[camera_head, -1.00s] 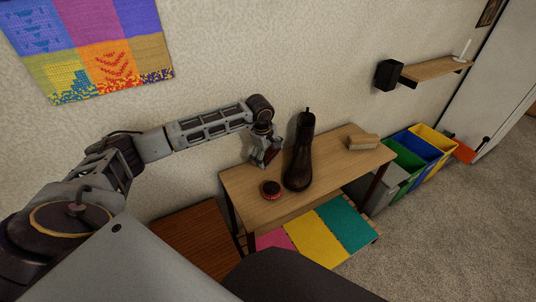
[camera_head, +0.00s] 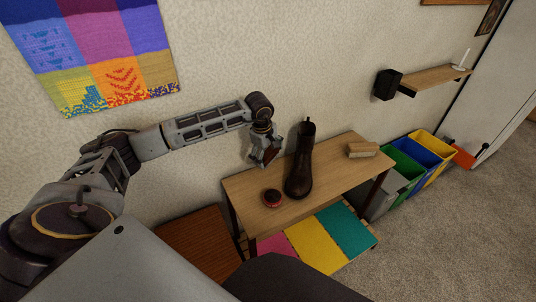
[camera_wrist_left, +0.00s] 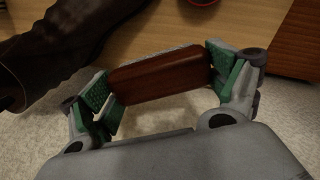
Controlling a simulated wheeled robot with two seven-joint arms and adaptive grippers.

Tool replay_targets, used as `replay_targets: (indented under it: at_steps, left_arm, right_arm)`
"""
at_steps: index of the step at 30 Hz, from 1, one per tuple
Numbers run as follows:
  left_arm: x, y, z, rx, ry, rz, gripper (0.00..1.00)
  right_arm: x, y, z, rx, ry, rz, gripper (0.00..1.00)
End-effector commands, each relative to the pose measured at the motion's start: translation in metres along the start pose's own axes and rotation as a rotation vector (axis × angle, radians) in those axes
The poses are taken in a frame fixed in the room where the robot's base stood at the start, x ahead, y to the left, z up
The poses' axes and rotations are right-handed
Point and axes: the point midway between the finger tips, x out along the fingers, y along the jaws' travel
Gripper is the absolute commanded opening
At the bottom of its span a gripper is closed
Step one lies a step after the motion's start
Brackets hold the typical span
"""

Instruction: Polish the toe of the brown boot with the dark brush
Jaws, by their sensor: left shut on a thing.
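The dark brown boot (camera_head: 300,165) stands upright on the wooden table (camera_head: 325,180); part of the boot (camera_wrist_left: 60,45) shows at the upper left of the left wrist view. My left gripper (camera_head: 266,158) is just left of the boot, above the table's back left part. It is shut on the dark brush, whose reddish-brown back (camera_wrist_left: 160,75) lies between the green finger pads in the left wrist view. The brush (camera_head: 270,154) is apart from the boot's toe in the head view. My right gripper is out of view.
A round red and black tin (camera_head: 272,198) sits left of the boot's toe. A light wooden brush or block (camera_head: 363,149) lies at the table's back right. Coloured bins (camera_head: 418,152) stand right of the table. The table's front right is clear.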

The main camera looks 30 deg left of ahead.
Motion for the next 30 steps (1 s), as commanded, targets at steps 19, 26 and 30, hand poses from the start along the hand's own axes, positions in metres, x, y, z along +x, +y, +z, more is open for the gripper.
replay_targets:
  at_steps: [19,26,30]
  left_arm:
    - [-0.015,0.001,0.0,0.0,0.0,0.001,0.7]
    - [-0.028,0.001,0.0,0.0,0.0,0.001,0.7]
    - [-0.031,0.0,0.0,-0.001,0.0,0.001,0.7]
  right_arm:
    - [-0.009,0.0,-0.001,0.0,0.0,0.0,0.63]
    - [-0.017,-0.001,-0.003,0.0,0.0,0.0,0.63]
    - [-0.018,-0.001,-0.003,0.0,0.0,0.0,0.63]
